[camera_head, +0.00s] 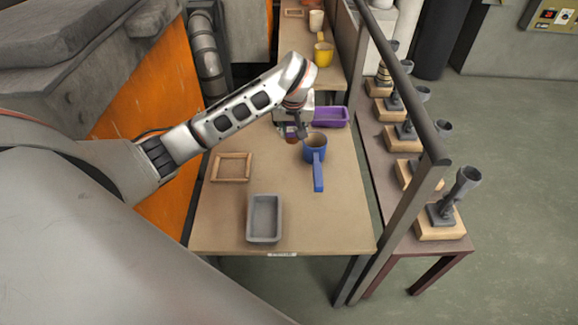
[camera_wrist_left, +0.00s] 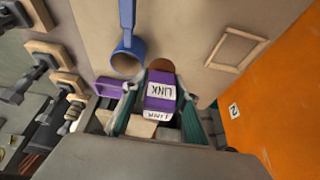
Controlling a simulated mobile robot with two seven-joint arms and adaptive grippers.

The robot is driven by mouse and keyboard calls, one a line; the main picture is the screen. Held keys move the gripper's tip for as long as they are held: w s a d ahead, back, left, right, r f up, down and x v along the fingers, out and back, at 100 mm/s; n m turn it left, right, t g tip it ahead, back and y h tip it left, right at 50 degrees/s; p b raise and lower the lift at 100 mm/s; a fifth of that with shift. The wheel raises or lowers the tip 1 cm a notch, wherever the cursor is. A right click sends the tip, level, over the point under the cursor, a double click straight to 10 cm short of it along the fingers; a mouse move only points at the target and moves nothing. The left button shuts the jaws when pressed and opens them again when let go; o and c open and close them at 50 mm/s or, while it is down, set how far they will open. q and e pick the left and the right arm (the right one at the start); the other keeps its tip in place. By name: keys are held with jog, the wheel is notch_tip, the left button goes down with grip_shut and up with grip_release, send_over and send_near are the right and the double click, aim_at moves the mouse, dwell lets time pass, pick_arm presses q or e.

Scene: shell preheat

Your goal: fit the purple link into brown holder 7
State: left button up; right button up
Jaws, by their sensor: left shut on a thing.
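My left gripper (camera_head: 296,135) is above the far part of the tan table (camera_head: 215,225). It is shut on the purple link (camera_wrist_left: 160,92), which shows between the fingers in the left wrist view with white "LINK" labels and a brown rounded end. In the head view the link is small and mostly hidden by the gripper. Several light brown wooden bases with grey upright parts stand on the right bench, the nearest one (camera_head: 440,229) at the front. I cannot read a number 7, so I cannot tell which is holder 7. My right gripper is not in view.
A blue mug (camera_head: 314,155) with a long handle stands close right of the gripper. A purple tray (camera_head: 330,117) lies behind it. A wooden frame (camera_head: 214,168) and a grey tray (camera_head: 250,220) are nearer. A railing (camera_head: 400,80) separates table and bench.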

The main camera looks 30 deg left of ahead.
pick_arm(q)
jog(key=b, duration=0.2)
send_over(292, 172)
jog(key=s, duration=0.1)
notch_tip(292, 172, down, 10)
jog(key=shift+s+d+f, duration=0.1)
jog(key=shift+d+f, duration=0.1)
jog(key=shift+f, duration=0.25)
jog(key=shift+s+d+f, duration=0.1)
jog(key=shift+d+f, duration=0.05)
jog(key=shift+f, duration=0.25)
notch_tip(292, 172, down, 4)
jog(key=shift+f+b, duration=0.1)
jog(key=shift+b, duration=0.6)
jog(key=shift+f, duration=0.35)
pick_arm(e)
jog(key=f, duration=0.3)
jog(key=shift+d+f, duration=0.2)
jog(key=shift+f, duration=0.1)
pick_arm(q)
jog(key=shift+f, duration=0.1)
jog(key=o, duration=1.2)
jog(key=shift+o, duration=0.2)
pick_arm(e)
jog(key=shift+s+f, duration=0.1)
